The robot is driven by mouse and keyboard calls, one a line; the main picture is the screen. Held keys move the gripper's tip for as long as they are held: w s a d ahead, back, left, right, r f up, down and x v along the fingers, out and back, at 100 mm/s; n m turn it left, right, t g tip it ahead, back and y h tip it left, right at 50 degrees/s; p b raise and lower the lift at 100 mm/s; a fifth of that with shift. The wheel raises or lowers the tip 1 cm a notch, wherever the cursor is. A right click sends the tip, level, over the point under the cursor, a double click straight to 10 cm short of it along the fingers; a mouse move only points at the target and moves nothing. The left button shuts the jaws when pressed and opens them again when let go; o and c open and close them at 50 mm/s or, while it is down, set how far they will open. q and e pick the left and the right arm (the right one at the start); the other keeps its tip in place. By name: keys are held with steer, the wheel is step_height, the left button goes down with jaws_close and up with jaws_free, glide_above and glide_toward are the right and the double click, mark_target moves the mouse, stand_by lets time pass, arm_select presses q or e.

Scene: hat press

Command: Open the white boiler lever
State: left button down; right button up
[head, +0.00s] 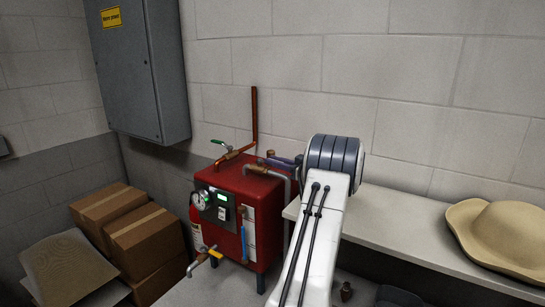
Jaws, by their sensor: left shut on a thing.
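The red boiler (262,200) stands left of the middle, with a gauge and a small green display on its front. Copper pipes and a green-handled valve (219,142) are on its top. My left gripper (275,159) is at the pipework on the boiler's upper right side, small and partly covered by my own arm. It is shut on what appears to be the white boiler lever, which the fingers hide almost wholly. How far the lever is turned cannot be told. My right gripper is out of view.
A pale shelf (410,225) runs along the wall to the right, with a tan hat (499,236) on it. Cardboard boxes (145,238) are stacked left of the boiler. A grey wall cabinet (140,70) hangs above them. A yellow-handled tap (213,254) juts from the boiler's lower front.

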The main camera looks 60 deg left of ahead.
arm_select(q)
steer(key=shift+w+a+r+n+g+h+p, duration=0.1)
steer(key=shift+w+a+n+g+h+p, duration=0.15)
steer(key=shift+n+g, duration=0.35)
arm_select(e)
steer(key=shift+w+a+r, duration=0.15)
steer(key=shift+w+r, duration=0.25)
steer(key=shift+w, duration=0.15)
arm_select(q)
steer(key=shift+d+r, duration=0.1)
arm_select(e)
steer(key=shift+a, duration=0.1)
arm_select(q)
steer(key=c, duration=0.8)
jaws_free()
steer(key=shift+o, duration=0.2)
